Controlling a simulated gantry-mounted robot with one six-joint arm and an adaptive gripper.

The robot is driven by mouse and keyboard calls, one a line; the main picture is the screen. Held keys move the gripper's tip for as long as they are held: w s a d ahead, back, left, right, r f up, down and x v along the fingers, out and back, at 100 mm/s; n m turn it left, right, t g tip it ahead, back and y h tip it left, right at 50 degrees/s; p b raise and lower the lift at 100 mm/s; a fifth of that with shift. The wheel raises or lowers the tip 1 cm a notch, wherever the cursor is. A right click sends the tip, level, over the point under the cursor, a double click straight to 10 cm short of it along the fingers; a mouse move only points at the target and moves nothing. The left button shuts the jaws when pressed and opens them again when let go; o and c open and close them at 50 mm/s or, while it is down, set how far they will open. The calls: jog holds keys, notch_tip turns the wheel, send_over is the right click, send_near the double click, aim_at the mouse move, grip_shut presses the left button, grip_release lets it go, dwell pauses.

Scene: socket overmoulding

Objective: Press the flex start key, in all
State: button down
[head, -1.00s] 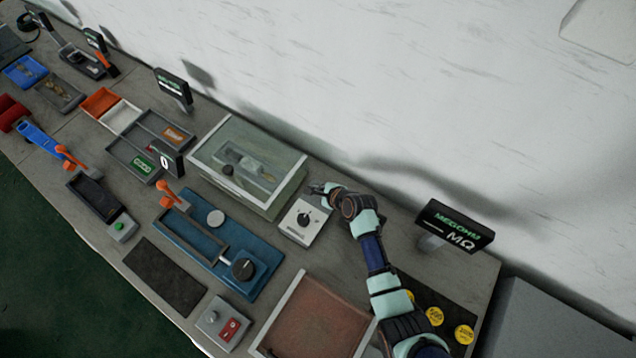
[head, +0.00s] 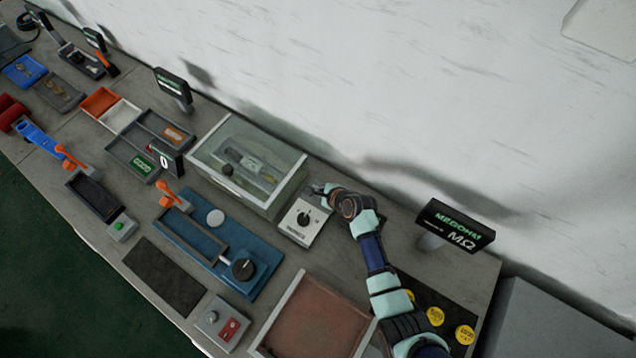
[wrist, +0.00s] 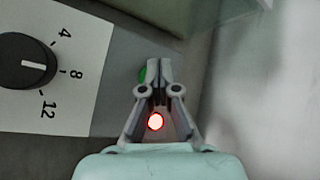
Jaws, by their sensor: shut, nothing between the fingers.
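The control box (head: 303,222) with a black dial (head: 304,219) stands right of the clear-lidded case (head: 248,166). In the wrist view, its dial (wrist: 27,62) has the marks 4, 8 and 12. A green key (wrist: 142,75) shows at the left edge of my fingertips, mostly hidden behind them. My gripper (head: 318,189) is at the far end of the control box, its fingers shut and empty. In the wrist view, the fingertips (wrist: 153,66) are right over the key; I cannot tell whether they touch it. A red glow shows between the finger bases.
The case stands close to the left of my gripper, and the white wall is behind. A MEGOHM display (head: 455,226) stands to the right. A blue fixture (head: 262,262) and a brown-floored tray (head: 318,318) lie nearer the front.

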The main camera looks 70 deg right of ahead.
jog(key=shift+r+p, duration=0.8)
jog(key=shift+p, duration=0.1)
